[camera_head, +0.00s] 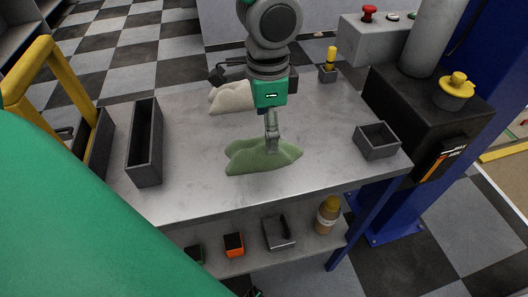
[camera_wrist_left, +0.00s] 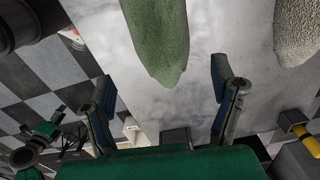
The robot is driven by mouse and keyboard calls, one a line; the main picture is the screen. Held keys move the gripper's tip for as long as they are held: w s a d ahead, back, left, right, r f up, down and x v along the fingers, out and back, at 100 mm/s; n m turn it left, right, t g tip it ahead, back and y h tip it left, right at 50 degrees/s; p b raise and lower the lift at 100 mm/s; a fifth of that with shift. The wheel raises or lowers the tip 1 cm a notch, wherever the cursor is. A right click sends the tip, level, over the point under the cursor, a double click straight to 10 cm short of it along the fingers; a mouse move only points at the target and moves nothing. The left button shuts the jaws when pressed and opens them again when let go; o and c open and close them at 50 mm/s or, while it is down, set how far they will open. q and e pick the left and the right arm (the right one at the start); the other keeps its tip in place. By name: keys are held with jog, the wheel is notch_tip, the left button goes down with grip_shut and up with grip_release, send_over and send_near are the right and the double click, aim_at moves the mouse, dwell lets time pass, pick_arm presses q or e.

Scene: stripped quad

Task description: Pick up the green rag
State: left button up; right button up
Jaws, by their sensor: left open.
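The green rag (camera_head: 258,157) lies in a loose heap on the grey table, right of its middle. My left gripper (camera_head: 272,146) points down at the rag from above, and its fingertips overlap the rag's far edge in the head view. In the left wrist view the two fingers (camera_wrist_left: 164,95) are spread apart with only bare tabletop between them. The rag (camera_wrist_left: 160,38) shows there beyond the fingers, its tip pointing toward the gap. Whether the fingers touch the rag cannot be told. My right gripper is not clearly seen.
A beige cloth (camera_head: 232,97) lies behind the rag, and shows in the wrist view (camera_wrist_left: 298,30). A long dark tray (camera_head: 145,142) stands left, a small dark box (camera_head: 377,140) right. A yellow-topped object in a holder (camera_head: 328,74) stands at the back. The front tabletop is clear.

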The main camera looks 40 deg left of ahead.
aim_at(263, 141)
pick_arm(q)
jog(key=shift+a+f, duration=0.55)
notch_tip(263, 141, down, 5)
jog(key=shift+r+b, duration=0.15)
jog(key=shift+b, duration=0.6)
jog(key=shift+d, duration=0.45)
jog(key=shift+d+r, duration=0.1)
jog(key=shift+c, duration=0.8)
jog(key=c, duration=1.1)
jog(key=shift+s+a, duration=0.1)
jog(key=shift+a, duration=0.35)
jog(key=shift+c, duration=0.2)
